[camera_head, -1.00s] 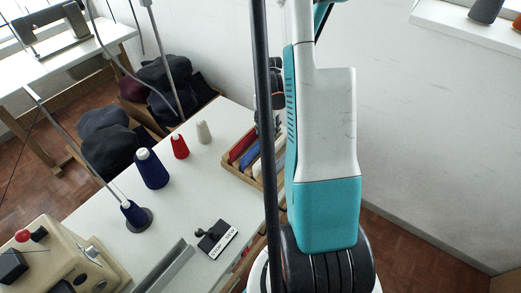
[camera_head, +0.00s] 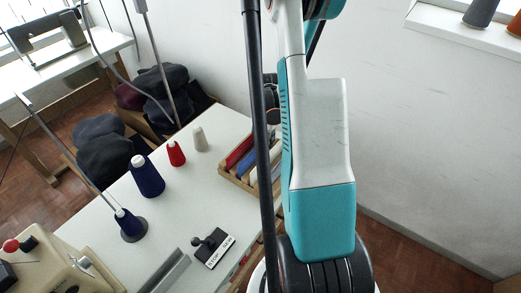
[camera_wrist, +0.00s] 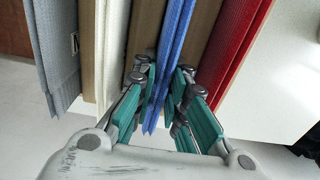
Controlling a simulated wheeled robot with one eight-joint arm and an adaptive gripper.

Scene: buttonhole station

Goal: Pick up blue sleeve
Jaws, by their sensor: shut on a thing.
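The blue sleeve (camera_wrist: 172,50) hangs as a narrow folded strip in the middle of the wrist view. My gripper (camera_wrist: 162,88) has its teal-padded fingers on either side of it and is shut on it. The blue sleeve's lower end shows between the fingers. In the head view the blue sleeve (camera_head: 248,161) lies in a wooden rack (camera_head: 233,179), partly hidden by a dark pole and my arm. My gripper's fingers cannot be made out in the head view.
A red sleeve (camera_wrist: 235,45) and a white one (camera_wrist: 112,50) flank the blue one, with wooden dividers (camera_wrist: 146,28) between; a grey one (camera_wrist: 55,45) is further left.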

